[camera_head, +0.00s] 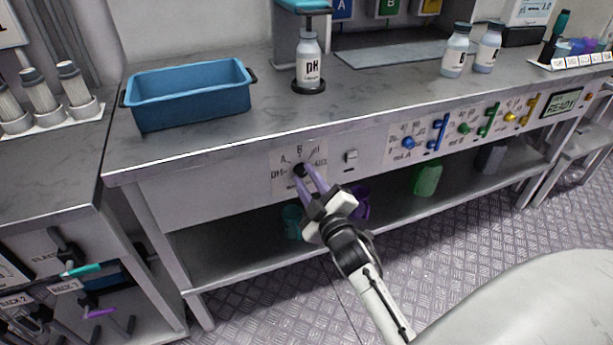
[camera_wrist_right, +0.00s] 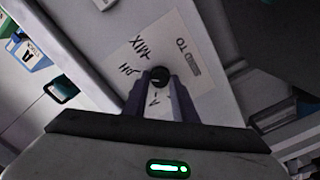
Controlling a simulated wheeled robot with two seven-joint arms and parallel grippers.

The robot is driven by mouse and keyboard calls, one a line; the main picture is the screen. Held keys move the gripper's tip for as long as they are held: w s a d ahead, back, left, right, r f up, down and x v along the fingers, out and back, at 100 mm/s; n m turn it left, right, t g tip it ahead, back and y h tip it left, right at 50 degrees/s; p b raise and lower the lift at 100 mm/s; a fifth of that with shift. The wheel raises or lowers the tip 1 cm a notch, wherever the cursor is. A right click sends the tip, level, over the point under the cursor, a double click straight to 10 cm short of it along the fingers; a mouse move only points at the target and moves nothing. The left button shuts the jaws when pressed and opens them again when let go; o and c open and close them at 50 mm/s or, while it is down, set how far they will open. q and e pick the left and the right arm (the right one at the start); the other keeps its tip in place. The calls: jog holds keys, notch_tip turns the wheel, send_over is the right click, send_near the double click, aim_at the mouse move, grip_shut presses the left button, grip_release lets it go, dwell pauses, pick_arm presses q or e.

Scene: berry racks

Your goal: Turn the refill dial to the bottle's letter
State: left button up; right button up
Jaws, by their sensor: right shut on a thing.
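The refill dial (camera_head: 300,170) is a small black knob on a white label plate on the bench's front panel; letters including A and B surround it. In the right wrist view the knob (camera_wrist_right: 159,76) sits between my fingertips, and MIX and pH are readable on the plate. My right gripper (camera_head: 308,180) is shut on the dial, its purple-grey fingers on either side of the knob. I cannot tell where the pointer of the dial points. A white bottle (camera_head: 309,68) labelled pH stands upright on a black round base under a teal-topped dispenser. My left gripper is not in view.
A blue bin (camera_head: 190,96) stands on the bench at left. Two bottles (camera_head: 456,52) (camera_head: 488,48) stand at back right. A small switch (camera_head: 351,157) is just right of the dial, with coloured knobs and handles further right. Cups sit on the lower shelf (camera_head: 240,258).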

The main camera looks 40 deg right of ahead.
jog(key=shift+m, duration=0.4)
jog(key=o, duration=1)
jog(key=shift+o, duration=0.2)
